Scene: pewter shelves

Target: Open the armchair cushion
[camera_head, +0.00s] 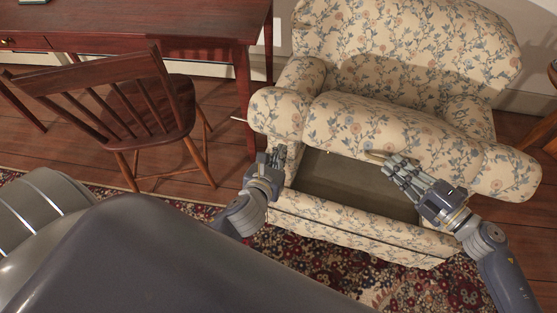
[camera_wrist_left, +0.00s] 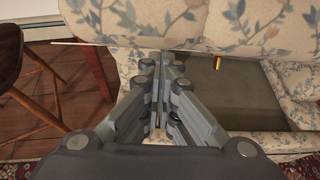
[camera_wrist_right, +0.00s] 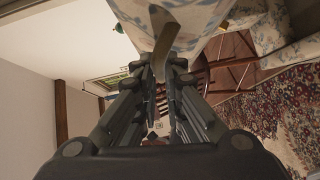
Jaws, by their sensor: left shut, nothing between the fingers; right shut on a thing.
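The armchair (camera_head: 390,90) has cream fabric with blue floral print. Its seat cushion (camera_head: 380,130) is raised at the front, and a dark, empty-looking compartment (camera_head: 340,180) shows beneath it; the compartment also shows in the left wrist view (camera_wrist_left: 235,95). My right gripper (camera_head: 384,163) is at the cushion's front edge, shut on a tan curved handle (camera_wrist_right: 163,38). In the head view the handle is mostly hidden by the fingers. My left gripper (camera_head: 278,152) is shut and empty near the front of the chair's left arm; its fingertips show in the left wrist view (camera_wrist_left: 161,72).
A wooden chair (camera_head: 140,105) stands at the left in front of a reddish-brown desk (camera_head: 180,20). A patterned rug (camera_head: 320,260) lies under the armchair's front. Another wooden piece (camera_head: 545,130) is at the right edge. Bare floor (camera_head: 225,155) shows between chair and armchair.

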